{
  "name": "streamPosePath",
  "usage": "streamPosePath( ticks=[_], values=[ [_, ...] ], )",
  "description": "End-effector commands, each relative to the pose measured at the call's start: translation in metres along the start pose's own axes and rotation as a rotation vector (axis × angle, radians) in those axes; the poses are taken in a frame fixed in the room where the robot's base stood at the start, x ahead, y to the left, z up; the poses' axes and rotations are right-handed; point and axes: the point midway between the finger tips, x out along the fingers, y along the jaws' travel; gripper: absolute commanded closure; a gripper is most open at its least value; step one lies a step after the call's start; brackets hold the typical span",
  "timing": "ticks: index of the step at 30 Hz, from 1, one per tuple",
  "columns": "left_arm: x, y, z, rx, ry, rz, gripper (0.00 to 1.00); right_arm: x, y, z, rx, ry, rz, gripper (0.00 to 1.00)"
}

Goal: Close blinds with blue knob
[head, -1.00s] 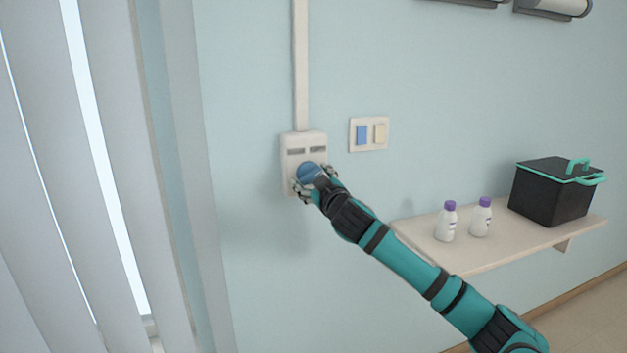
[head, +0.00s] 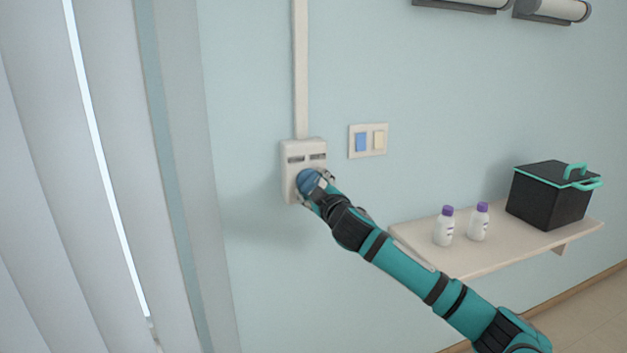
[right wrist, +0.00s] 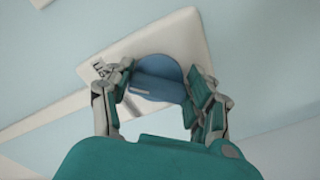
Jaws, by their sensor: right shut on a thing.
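The blue knob (head: 308,181) sits on a white wall box (head: 291,153) with two dark slots near its top. My right gripper (head: 315,187) is shut on the knob, with a finger on either side of it. In the right wrist view the knob (right wrist: 158,80) shows between the two fingertips (right wrist: 160,92), with a raised bar across its face. The blinds (head: 110,150) are pale vertical slats at the left, with a narrow bright gap between two of them. My left gripper is not in view.
A switch plate (head: 368,155) with a blue and a cream switch is right of the box. A wall shelf (head: 515,248) holds two purple-capped bottles (head: 444,228) and a black box (head: 545,200) with a teal handle. A conduit (head: 300,70) runs up from the wall box.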

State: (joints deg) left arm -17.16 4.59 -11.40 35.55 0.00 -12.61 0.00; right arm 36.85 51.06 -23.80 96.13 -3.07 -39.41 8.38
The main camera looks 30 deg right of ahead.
Motion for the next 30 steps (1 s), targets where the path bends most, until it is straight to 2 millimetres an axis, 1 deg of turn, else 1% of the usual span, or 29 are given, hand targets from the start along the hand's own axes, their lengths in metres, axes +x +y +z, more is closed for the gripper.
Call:
streamPosePath(
  ticks=[1, 3, 30],
  values=[
    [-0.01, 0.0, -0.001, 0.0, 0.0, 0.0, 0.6, 0.0, 0.002, -0.002, -0.048, -0.003, -0.004, 0.76],
    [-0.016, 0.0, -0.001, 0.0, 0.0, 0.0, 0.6, 0.0, 0.003, -0.002, -0.115, -0.003, -0.004, 0.76],
    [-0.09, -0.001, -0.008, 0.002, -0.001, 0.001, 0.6, 0.0, 0.008, -0.005, -0.972, -0.001, -0.006, 0.76]
  ],
)
